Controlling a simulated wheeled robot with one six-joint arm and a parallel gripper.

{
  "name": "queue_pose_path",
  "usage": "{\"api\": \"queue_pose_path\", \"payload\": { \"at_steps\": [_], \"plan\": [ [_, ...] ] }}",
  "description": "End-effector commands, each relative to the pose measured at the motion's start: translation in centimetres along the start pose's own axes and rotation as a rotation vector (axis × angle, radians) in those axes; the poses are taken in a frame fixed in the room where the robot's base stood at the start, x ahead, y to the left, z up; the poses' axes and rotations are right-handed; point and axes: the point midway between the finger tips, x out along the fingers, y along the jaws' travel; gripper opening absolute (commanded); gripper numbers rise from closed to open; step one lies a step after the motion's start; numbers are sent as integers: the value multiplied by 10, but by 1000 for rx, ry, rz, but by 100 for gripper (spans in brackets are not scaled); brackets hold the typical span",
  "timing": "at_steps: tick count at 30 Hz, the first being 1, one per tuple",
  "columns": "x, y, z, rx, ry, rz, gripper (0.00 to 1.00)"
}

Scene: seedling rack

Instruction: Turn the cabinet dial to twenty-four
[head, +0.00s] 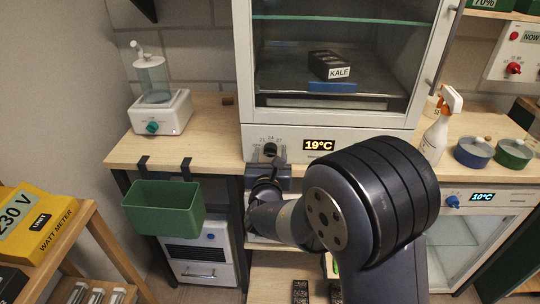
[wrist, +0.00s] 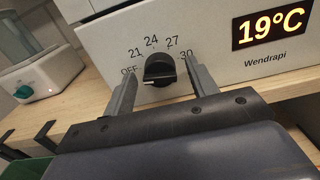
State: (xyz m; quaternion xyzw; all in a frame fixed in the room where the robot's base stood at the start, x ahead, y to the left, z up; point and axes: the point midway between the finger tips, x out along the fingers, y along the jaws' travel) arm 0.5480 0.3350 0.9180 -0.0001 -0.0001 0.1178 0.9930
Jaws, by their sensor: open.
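The cabinet dial (wrist: 160,66) is a black knob on the white cabinet's front panel, with the marks OFF, 21, 24, 27 and 30 around it. A small pale mark shows at the knob's lower left, on the OFF side and away from 24. My gripper (wrist: 162,82) is open, one finger on each side of the dial, with visible gaps to it. In the head view the dial (head: 270,149) is just beyond my gripper (head: 267,168) and partly covered. The cabinet display (wrist: 269,28) reads 19°C.
A glass-fronted chamber above holds a black tray labelled KALE (head: 338,72). A white dispenser (head: 160,112) stands left on the wooden bench, and a green bin (head: 163,208) hangs at its front edge. A spray bottle (head: 440,130) and round tubs stand at right.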

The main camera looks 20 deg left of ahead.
Motion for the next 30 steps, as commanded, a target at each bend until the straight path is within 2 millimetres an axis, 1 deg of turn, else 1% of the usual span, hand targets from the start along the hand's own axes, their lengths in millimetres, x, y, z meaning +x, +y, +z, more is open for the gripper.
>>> {"api": "queue_pose_path", "payload": {
  "at_steps": [7,8,23,24,30],
  "plan": [
    [1,0,0,0,1,0,55],
    [1,0,0,0,0,0,53],
    [0,0,0,0,0,0,12],
    [0,0,0,0,0,0,11],
    [0,0,-2,18,0,0,11]
  ]
}}
